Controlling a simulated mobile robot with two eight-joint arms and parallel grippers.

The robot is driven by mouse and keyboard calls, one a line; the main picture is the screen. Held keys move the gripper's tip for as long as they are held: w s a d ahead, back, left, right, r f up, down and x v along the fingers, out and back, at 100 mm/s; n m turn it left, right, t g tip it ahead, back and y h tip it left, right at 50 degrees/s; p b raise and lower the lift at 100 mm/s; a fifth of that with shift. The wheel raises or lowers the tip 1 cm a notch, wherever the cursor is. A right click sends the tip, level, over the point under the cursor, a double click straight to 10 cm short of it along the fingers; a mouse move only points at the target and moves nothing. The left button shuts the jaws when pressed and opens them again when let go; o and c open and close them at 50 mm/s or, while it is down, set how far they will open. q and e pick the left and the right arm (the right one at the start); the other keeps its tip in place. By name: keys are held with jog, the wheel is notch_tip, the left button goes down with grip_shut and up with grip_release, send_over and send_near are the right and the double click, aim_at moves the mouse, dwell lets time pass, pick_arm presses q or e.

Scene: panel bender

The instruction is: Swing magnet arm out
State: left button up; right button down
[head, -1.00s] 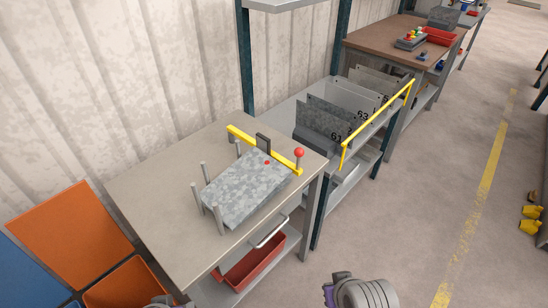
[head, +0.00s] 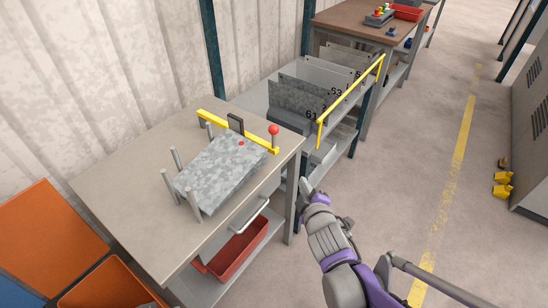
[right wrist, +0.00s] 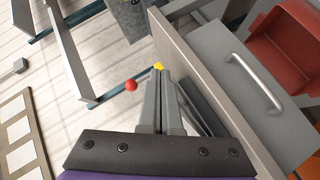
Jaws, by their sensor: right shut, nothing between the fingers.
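The yellow magnet arm (head: 257,141) lies across the far side of the grey sheet stack (head: 222,170) on the table, with a dark block at its middle. Its red ball knob (head: 273,129) stands on a short post at its right end, near the table corner. My right gripper (head: 305,185) is shut and empty, beside the table's right side and apart from the knob. In the right wrist view the shut fingers (right wrist: 160,90) point toward the yellow end of the arm (right wrist: 158,66), with the red knob (right wrist: 131,85) to their left. My left gripper is not in view.
The grey table (head: 120,180) has several upright posts around the sheets. A drawer handle (head: 250,215) and a red bin (head: 240,248) are below its front. A rack with a yellow rail (head: 350,102) stands behind.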

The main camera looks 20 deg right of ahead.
aim_at(274, 151)
pick_arm(q)
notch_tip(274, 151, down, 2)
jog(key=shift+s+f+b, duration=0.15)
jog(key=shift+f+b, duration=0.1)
jog(key=shift+b, duration=0.6)
pick_arm(e)
jog(key=w+a+n+t+y, duration=0.3)
jog(key=w+n+t, duration=0.1)
jog(key=n, duration=0.4)
jog(key=shift+w+a+n, duration=0.15)
jog(key=shift+w+n, duration=0.15)
jog(key=shift+w, duration=0.35)
jog(key=w, duration=1)
jog(key=shift+a+p, duration=0.35)
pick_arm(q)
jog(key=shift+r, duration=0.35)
